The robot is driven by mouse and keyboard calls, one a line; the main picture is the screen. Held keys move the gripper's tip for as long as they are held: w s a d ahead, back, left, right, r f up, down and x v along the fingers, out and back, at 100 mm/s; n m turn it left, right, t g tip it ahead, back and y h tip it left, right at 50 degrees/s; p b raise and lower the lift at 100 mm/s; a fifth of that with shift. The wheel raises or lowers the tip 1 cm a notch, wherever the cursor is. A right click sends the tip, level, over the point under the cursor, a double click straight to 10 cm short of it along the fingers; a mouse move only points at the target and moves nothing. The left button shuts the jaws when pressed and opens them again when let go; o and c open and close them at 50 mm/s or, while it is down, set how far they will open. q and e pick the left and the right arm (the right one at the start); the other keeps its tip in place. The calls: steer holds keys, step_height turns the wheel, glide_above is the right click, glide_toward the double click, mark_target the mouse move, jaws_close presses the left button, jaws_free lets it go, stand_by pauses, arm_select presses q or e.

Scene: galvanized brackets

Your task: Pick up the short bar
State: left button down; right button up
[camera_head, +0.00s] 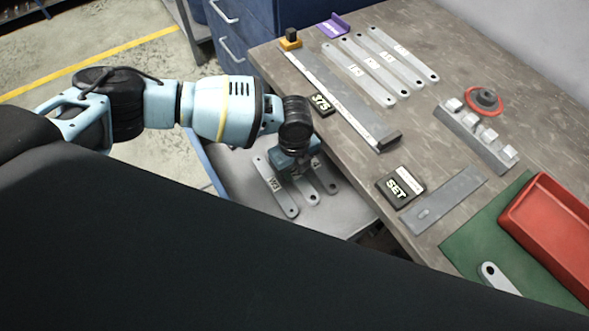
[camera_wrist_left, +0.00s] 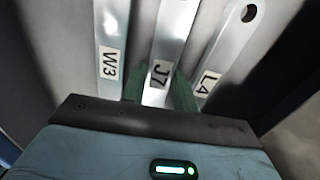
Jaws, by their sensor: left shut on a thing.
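Three galvanized bars lie there: one labelled W3 (camera_head: 277,188), a middle one labelled J7 (camera_head: 307,194) and one labelled L4 (camera_head: 327,180). In the left wrist view the green fingertips (camera_wrist_left: 160,92) are shut on the J7 bar (camera_wrist_left: 165,50), with the W3 bar (camera_wrist_left: 110,50) to the left and the L4 bar (camera_wrist_left: 225,50) to the right. The gripper hides part of the bars. I cannot tell whether the J7 bar is lifted. My right gripper is not in view.
The bench (camera_head: 330,130) holds a measuring rail (camera_head: 335,100), several long bars (camera_head: 385,65), a black SET block (camera_head: 400,186), a flat plate (camera_head: 445,200) and a block row (camera_head: 480,135). A red tray (camera_head: 545,215) and another bar (camera_head: 497,277) are on a green mat (camera_head: 470,245).

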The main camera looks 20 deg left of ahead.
mark_target(295, 172)
arm_select(q)
step_height(295, 172, up, 10)
steer(key=shift+p, duration=0.45)
